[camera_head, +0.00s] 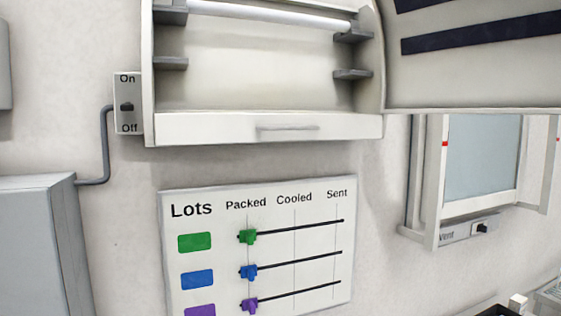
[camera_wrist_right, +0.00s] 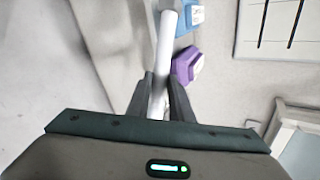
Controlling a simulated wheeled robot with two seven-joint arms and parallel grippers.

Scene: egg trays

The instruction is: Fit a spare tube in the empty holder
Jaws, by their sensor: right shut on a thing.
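A wall fixture (camera_head: 265,126) hangs open at the top of the head view. One white tube (camera_head: 270,13) spans its upper pair of dark grey holders. The lower pair, a left holder (camera_head: 171,63) and a right holder (camera_head: 352,74), has no tube between its ends. In the right wrist view my right gripper (camera_wrist_right: 161,84) is shut on a white spare tube (camera_wrist_right: 166,42), which points away from the camera between the fingers. The gripper's distance from the fixture cannot be told. The right gripper is outside the head view. My left gripper is in neither view.
An On/Off switch (camera_head: 127,106) sits left of the fixture. The fixture's open cover (camera_head: 470,80) extends right. A lots board (camera_head: 258,190) with coloured sliders hangs below. A framed vent window (camera_head: 483,155) is at right. Blue (camera_wrist_right: 190,17) and purple (camera_wrist_right: 187,65) objects appear beside the held tube.

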